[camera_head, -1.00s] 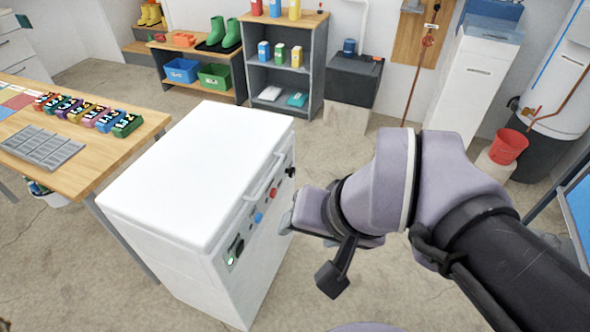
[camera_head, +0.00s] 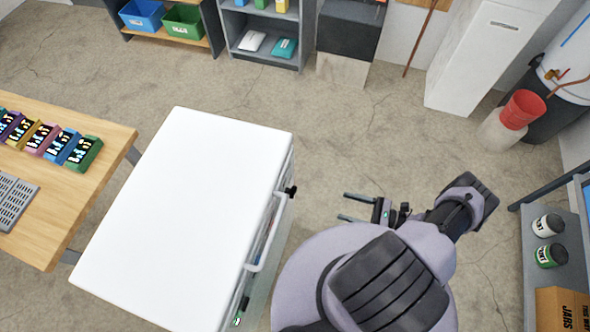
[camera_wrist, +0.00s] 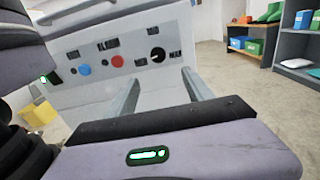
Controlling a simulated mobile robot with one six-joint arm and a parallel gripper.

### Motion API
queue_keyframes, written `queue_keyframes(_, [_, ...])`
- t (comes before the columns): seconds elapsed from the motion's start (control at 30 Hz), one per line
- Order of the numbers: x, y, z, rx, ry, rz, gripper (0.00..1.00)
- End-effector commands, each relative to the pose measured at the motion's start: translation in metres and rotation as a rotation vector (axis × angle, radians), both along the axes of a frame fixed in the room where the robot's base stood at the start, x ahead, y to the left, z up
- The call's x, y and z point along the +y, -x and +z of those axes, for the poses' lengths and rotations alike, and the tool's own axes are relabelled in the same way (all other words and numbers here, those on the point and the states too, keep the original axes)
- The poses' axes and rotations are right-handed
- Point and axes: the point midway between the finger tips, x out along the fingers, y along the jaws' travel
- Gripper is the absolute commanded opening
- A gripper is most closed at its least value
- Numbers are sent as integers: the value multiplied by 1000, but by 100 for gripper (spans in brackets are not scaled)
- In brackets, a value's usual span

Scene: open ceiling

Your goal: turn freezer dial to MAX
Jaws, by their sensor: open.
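The white freezer (camera_head: 190,205) stands left of my arm, its control panel facing my gripper. The dial is a round black knob (camera_wrist: 157,54) with a pale mark and small labels around it; the labels are too blurred to read surely. In the head view the knob (camera_head: 291,190) sticks out of the freezer's side. My gripper (camera_head: 344,206) is open and empty, its two fingers aimed at the panel with a gap between. In the wrist view the fingers (camera_wrist: 160,73) reach up below the knob, spread to either side, apart from it.
A blue button (camera_wrist: 85,69) and a red button (camera_wrist: 118,61) sit left of the knob. A handle (camera_head: 268,235) juts from the freezer's side. A wooden table (camera_head: 95,190) stands left, a grey shelf (camera_head: 560,225) with cans right. Floor (camera_head: 350,140) behind my gripper is clear.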

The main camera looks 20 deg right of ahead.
Motion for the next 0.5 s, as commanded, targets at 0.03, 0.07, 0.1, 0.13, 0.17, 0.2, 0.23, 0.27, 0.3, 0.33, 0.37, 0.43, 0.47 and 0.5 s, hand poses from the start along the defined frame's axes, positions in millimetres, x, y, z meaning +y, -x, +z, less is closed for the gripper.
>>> queue_keyframes(0.03, [4, 0, -1, -1, -8, -7, 61])
queue_keyframes(0.07, [7, -2, -2, -1, -10, -7, 61])
queue_keyframes(0.1, [12, -6, -1, -1, -10, -6, 61])
queue_keyframes(0.13, [18, -10, -1, 0, -11, -4, 61])
queue_keyframes(0.17, [24, -14, -1, 0, -11, -3, 61])
queue_keyframes(0.2, [34, -20, -1, 2, -11, -1, 61])
queue_keyframes(0.23, [41, -26, -1, 1, -12, -1, 61])
queue_keyframes(0.27, [49, -31, -1, 1, -11, 0, 61])
queue_keyframes(0.3, [59, -39, -1, 2, -10, 1, 61])
queue_keyframes(0.33, [67, -44, -1, 2, -10, 2, 61])
queue_keyframes(0.37, [75, -49, -2, 2, -10, 2, 61])
queue_keyframes(0.43, [92, -62, -2, 3, -10, 3, 61])
queue_keyframes(0.47, [99, -67, -2, 2, -9, 3, 61])
queue_keyframes(0.5, [107, -73, -3, 2, -9, 3, 61])
